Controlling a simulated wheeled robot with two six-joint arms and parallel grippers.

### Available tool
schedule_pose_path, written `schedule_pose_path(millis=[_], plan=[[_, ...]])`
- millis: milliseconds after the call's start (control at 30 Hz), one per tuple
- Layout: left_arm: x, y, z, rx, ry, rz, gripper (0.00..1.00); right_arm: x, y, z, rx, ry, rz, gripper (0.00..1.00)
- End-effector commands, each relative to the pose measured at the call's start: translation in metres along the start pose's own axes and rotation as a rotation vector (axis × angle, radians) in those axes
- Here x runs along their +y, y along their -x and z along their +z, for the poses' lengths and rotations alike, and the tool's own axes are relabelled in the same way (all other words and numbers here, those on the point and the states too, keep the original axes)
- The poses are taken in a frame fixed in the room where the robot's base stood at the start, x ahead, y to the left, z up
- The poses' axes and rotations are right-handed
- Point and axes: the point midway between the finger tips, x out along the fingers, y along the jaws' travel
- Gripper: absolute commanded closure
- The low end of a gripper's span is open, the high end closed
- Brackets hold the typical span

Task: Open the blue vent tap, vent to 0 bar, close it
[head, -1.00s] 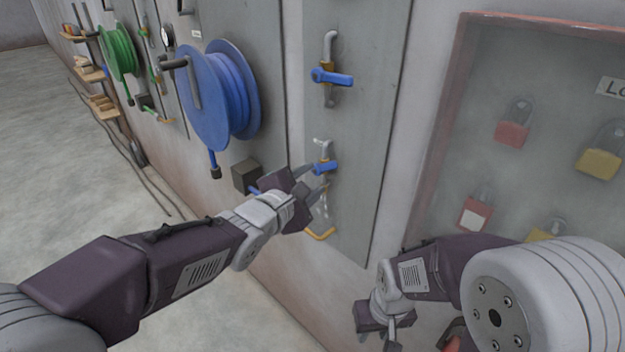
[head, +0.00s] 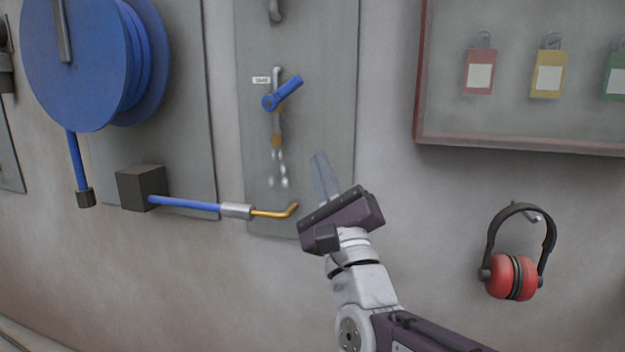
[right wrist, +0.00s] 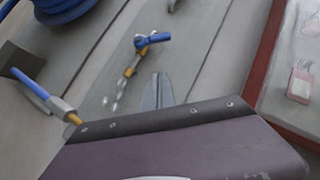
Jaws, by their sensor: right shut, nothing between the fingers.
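A blue tap (head: 284,93) sits on a short grey and brass pipe on the grey wall panel, its handle slanting up to the right. It also shows in the right wrist view (right wrist: 152,40). Pale whitish blobs (head: 278,170) hang below the brass outlet (head: 277,141), like spray or drops. My right gripper (head: 321,165) is shut and empty, below and right of the tap, clear of its handle. Its fingers also show in the right wrist view (right wrist: 158,90). My left gripper is out of view. No pressure reading is visible.
A blue hose reel (head: 85,65) is at left. A dark box (head: 142,187) with a blue tube and bent brass tip (head: 275,213) lies left of my right gripper. A padlock case (head: 420,100) and red ear defenders (head: 512,277) hang at right.

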Motion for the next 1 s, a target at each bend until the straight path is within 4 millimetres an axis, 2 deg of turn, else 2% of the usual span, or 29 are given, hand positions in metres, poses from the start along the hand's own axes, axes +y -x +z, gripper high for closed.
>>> schedule_pose_path(millis=[33,267,733,800,1000], plan=[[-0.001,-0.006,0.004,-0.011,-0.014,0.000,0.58,-0.001,0.003,0.002,-0.011,-0.024,-0.016,1.00],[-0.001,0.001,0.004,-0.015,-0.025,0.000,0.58,-0.006,-0.008,0.006,-0.014,-0.035,-0.022,1.00],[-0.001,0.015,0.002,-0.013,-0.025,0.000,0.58,-0.007,-0.104,0.005,-0.012,-0.031,-0.020,1.00],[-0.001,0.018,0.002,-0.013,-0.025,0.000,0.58,-0.007,-0.112,0.018,-0.016,-0.033,-0.019,1.00],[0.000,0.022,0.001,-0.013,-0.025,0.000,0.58,-0.007,-0.126,0.032,-0.013,-0.031,-0.018,1.00]])
